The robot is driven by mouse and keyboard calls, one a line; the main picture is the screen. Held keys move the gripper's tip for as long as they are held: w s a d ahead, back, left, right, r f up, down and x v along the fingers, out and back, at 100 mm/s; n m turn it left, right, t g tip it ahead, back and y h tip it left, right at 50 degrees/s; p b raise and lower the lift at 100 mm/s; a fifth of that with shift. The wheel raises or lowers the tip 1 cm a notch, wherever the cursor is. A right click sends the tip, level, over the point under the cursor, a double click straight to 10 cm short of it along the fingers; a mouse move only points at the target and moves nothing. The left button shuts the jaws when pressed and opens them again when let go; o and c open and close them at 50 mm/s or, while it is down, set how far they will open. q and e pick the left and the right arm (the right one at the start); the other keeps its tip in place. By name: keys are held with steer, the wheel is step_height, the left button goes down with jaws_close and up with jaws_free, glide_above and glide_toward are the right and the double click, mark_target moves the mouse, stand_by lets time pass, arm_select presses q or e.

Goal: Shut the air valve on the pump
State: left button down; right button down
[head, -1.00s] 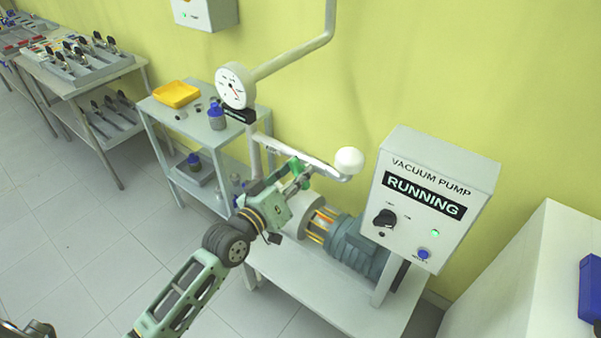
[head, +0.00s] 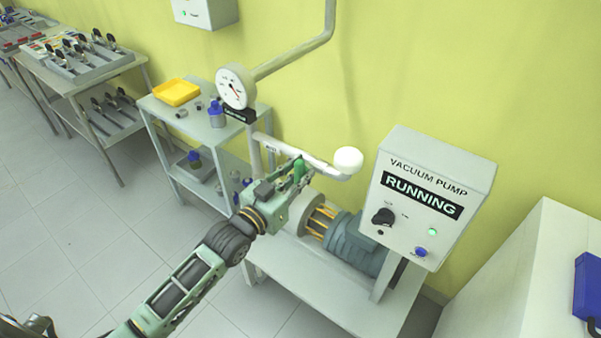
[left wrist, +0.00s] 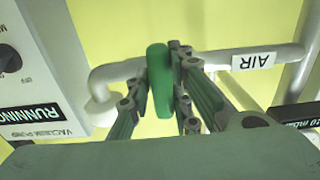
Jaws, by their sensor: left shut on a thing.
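The air valve's green handle (head: 299,172) sits on the white pipe (head: 325,167) above the pump (head: 352,245). My left gripper (head: 295,180) is at the handle and partly hides it in the head view. In the left wrist view the green handle (left wrist: 159,80) stands between the two fingers of my left gripper (left wrist: 163,95), which is shut on it. The handle crosses the pipe (left wrist: 215,64) there, and an "AIR" label (left wrist: 254,61) is beside it. My right gripper is not in view.
The control box (head: 427,195) reads "VACUUM PUMP RUNNING" with a green light lit. A dial gauge (head: 236,86) stands left of the valve. A shelf with a yellow tray (head: 177,92) and bottles is behind my left arm. A white cabinet (head: 530,270) is at right.

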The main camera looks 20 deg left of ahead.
arm_select(q)
steer(key=shift+a+f, duration=0.1)
steer(key=shift+f, duration=0.15)
steer(key=c, duration=1.6)
jaws_free()
steer(key=shift+a+r, duration=0.1)
steer(key=shift+c, duration=0.2)
steer(key=shift+r, duration=0.1)
steer(key=shift+s, duration=0.1)
steer(key=v, duration=1.1)
steer(key=shift+s+a, duration=0.15)
steer(key=shift+s, duration=0.25)
